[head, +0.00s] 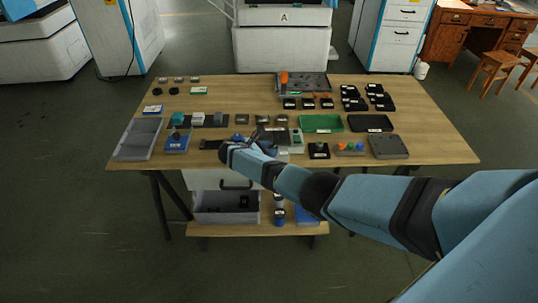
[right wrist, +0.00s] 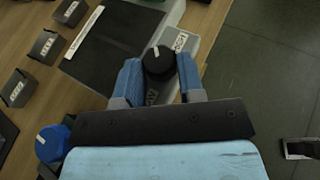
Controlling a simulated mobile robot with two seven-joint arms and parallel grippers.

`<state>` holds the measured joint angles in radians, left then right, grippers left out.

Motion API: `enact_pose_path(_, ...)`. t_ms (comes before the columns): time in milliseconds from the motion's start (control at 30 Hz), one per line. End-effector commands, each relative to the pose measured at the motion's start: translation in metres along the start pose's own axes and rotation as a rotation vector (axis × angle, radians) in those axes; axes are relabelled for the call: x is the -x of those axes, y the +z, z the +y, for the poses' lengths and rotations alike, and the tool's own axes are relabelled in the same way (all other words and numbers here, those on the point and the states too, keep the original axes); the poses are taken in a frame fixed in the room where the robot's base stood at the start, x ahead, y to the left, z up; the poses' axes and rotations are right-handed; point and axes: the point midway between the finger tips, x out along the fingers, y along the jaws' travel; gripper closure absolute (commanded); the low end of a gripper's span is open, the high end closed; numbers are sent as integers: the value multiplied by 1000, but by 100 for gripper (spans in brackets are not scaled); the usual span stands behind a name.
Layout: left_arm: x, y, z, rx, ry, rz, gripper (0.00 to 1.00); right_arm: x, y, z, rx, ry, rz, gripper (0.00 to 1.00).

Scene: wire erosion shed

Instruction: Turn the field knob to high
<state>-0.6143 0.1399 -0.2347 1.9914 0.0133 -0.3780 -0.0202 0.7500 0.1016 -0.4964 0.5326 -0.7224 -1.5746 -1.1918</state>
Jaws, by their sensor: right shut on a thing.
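The black field knob (right wrist: 158,62), with a white pointer line, sits on a light grey box (right wrist: 205,33) in the right wrist view. The pointer aims up in that view. My right gripper (right wrist: 160,72) has its two blue fingers on either side of the knob and is shut on it. White labels lie above and below the knob; their words are too blurred to read. In the head view my right gripper (head: 268,149) is at the front middle of the table, and the knob is hidden there. My left gripper is not in view.
A dark labelled plate (right wrist: 110,45) lies beside the grey box, with small dark boxes (right wrist: 18,88) past it. A blue knob (right wrist: 52,143) is close to my gripper. In the head view, a green tray (head: 321,123) and coloured-button box (head: 350,148) stand to the right.

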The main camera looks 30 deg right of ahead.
Motion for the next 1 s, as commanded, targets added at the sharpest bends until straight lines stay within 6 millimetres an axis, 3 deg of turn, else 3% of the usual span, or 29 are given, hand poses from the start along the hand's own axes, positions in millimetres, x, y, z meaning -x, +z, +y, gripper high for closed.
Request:
enact_pose_path(700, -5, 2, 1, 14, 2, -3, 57, -1, 2, 2, -30, -70, -1, 88)
enact_pose_path(733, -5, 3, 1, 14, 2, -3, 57, -1, 2, 2, -30, -70, -1, 60)
enact_pose_path(767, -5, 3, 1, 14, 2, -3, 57, -1, 2, 2, -30, -70, -1, 54)
enact_pose_path(1000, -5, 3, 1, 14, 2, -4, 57, -1, 2, 2, -31, -69, -1, 54)
